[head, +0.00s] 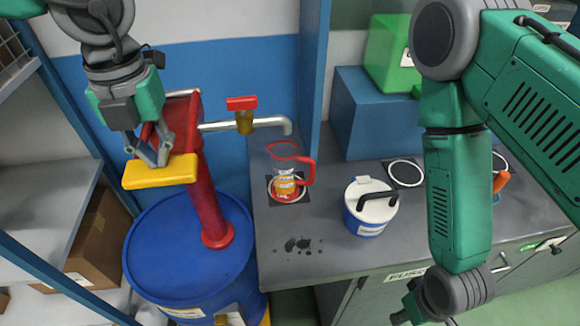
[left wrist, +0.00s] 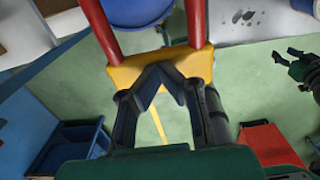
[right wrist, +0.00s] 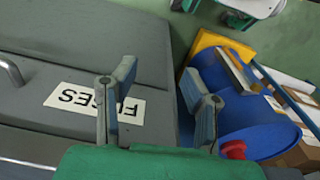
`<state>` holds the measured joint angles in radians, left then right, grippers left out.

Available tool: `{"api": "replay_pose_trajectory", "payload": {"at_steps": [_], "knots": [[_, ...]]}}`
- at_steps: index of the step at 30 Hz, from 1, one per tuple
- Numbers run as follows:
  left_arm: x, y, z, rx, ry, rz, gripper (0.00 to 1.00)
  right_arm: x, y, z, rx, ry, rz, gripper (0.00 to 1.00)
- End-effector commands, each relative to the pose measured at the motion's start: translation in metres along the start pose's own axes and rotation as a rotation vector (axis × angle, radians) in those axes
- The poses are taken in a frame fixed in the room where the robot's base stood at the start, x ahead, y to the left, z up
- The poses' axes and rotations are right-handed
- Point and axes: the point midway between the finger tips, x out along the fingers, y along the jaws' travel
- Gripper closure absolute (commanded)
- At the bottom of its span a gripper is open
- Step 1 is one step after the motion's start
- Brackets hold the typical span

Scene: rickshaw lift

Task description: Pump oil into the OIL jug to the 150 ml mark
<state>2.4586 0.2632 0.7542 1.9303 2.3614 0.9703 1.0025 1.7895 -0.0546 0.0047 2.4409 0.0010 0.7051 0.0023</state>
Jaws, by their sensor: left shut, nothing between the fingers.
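The red hand pump (head: 205,190) stands on a blue drum (head: 180,255) and carries a yellow handle bar (head: 160,172). Its steel spout (head: 270,122) has a red-handled valve (head: 243,110). A clear jug with a red rim and handle (head: 308,172) stands below the spout end on a ringed mat; orange shows low on it, whether label or oil I cannot tell, and its marks are unreadable. My left gripper (head: 162,155) is shut with its tips at the yellow bar, which also shows in the left wrist view (left wrist: 195,65). My right gripper (right wrist: 160,95) is open and empty, low by the counter front.
A blue-and-white lidded container (head: 370,208) stands right of the jug. Dark spots mark the counter (head: 275,255). Blue and green boxes (head: 365,110) stand at the back. A drawer labelled FUSES (right wrist: 95,102) lies beneath my right gripper. A blue post rises behind the jug.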

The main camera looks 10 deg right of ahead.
Motion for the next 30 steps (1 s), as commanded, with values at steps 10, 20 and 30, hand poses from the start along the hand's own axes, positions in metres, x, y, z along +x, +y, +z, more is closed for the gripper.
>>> {"api": "replay_pose_trajectory", "payload": {"at_steps": [10,20,30], "knots": [[-0.045,0.000,0.001,-0.002,0.001,0.000,1.00,-0.048,0.000,-0.003,0.000,0.000,0.000,0.60],[-0.079,0.000,0.000,-0.002,-0.003,-0.001,1.00,-0.059,0.000,-0.003,0.000,-0.001,0.000,0.60],[-0.086,0.000,0.000,-0.001,0.000,0.000,1.00,-0.059,0.000,-0.003,0.000,0.000,0.000,0.60]]}}
